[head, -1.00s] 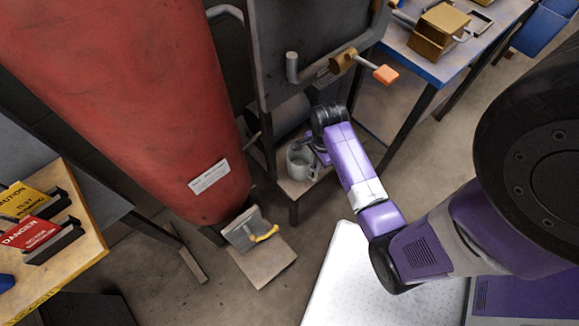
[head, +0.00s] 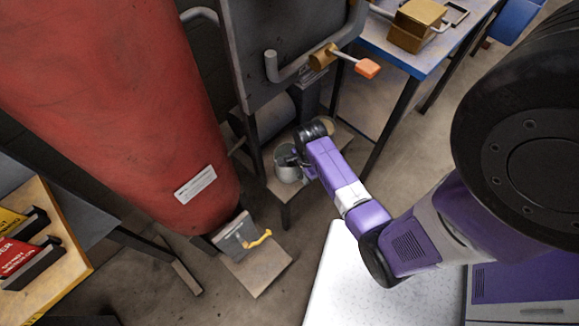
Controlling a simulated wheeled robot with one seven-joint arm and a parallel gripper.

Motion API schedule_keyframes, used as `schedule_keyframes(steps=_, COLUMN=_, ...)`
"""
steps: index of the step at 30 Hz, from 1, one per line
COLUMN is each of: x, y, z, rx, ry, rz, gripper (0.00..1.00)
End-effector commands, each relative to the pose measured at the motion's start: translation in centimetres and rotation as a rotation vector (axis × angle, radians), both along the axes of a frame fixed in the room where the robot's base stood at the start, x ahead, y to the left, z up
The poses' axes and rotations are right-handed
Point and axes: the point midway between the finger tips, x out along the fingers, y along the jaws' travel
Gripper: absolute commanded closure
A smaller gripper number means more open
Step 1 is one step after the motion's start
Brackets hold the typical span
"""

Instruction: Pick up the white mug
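The pale grey-white mug (head: 287,172) stands upright on a low stand (head: 284,191) below the grey upright panel, left of centre in the head view. My gripper (head: 294,160) is at the end of the purple arm that reaches in from the right. Its dark fingers are at the mug's upper right side and overlap its rim in the picture. The fingers are small and dark, so I cannot tell whether they are open, shut or touching the mug. Part of the mug's rim is hidden by the gripper.
A large red cylinder (head: 130,110) stands close on the left. The grey panel (head: 285,45) with a bent pipe and an orange-handled lever (head: 367,68) rises behind the mug. A blue table (head: 415,65) stands at the right. A yellow-handled tool (head: 240,238) lies near a floor board (head: 258,270).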

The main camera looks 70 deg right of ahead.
Motion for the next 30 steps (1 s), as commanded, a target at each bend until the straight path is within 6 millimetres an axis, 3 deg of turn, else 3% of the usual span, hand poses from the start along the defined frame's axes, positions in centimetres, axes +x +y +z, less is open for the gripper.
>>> schedule_keyframes(steps=6, x=0.01, y=-0.02, z=-0.03, rx=-0.001, ry=-0.001, rz=0.000, gripper=0.85)
schedule_keyframes(steps=9, x=0.00, y=-0.01, z=-0.02, rx=-0.001, ry=-0.001, rz=0.000, gripper=1.00)
schedule_keyframes(steps=30, x=0.00, y=-0.01, z=0.00, rx=-0.001, ry=-0.001, rz=0.000, gripper=1.00)
